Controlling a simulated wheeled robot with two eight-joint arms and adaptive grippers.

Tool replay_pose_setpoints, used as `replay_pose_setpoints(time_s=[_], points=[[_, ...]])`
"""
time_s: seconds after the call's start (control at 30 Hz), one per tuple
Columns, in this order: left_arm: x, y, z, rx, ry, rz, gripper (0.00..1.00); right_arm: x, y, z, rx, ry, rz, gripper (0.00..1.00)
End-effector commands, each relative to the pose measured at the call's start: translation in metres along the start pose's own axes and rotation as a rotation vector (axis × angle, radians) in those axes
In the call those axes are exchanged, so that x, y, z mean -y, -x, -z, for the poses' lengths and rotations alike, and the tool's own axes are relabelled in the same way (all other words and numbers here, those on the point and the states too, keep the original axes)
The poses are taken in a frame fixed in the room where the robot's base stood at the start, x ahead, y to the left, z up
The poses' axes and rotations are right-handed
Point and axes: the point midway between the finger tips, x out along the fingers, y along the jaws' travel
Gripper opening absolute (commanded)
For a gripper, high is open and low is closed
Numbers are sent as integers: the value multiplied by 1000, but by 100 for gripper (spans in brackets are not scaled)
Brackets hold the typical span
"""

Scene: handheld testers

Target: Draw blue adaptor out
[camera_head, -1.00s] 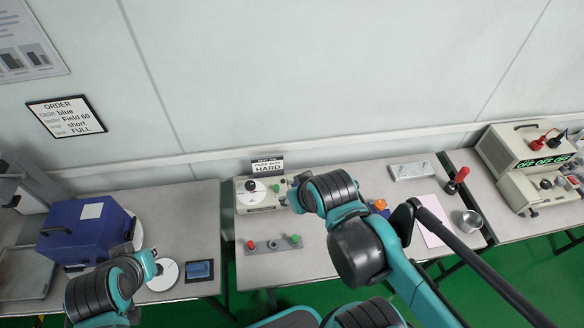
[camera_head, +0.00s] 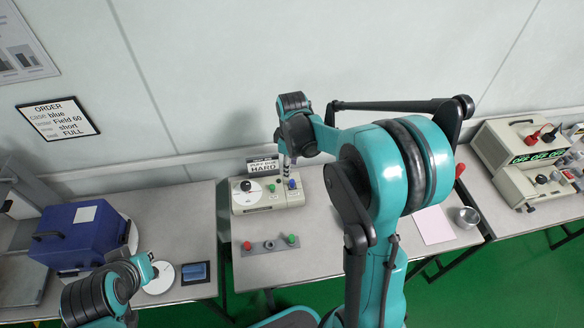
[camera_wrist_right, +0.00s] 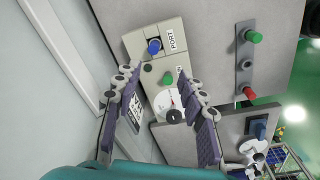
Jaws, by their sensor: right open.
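The blue adaptor (camera_head: 292,184) stands upright in the port at the right end of the cream tester box (camera_head: 262,208). In the right wrist view the blue adaptor (camera_wrist_right: 154,47) sits beside a PORT label. My right gripper (camera_head: 287,163) is above that end of the box, pointing down. In the right wrist view its two fingers (camera_wrist_right: 157,84) are spread and empty, with the adaptor beyond their tips and apart from them. My left arm's end (camera_head: 148,268) is at the lower left, away from the tester; its finger state is not clear.
The tester box also has a green plug (camera_head: 271,187) and a white dial (camera_head: 248,190). In front lies a grey strip (camera_head: 268,246) with red and green plugs. A blue case (camera_head: 80,236) stands on the left table. My right arm hides much of the middle table.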

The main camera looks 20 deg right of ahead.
Motion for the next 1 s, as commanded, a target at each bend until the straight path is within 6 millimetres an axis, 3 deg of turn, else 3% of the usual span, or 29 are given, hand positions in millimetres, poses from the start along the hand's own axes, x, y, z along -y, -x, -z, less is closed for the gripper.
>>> replay_pose_setpoints(time_s=[0.1,0.23,0.7,1.0], points=[[0,-1,0,0,0,0,0,-13,-25,1,26,68,39,41],[0,-1,-1,0,0,0,0,-18,-38,1,38,107,60,41],[0,-21,-15,0,0,0,0,-14,-102,-2,39,112,62,41],[0,-24,-17,0,0,0,0,-13,-116,-3,39,111,62,41]])
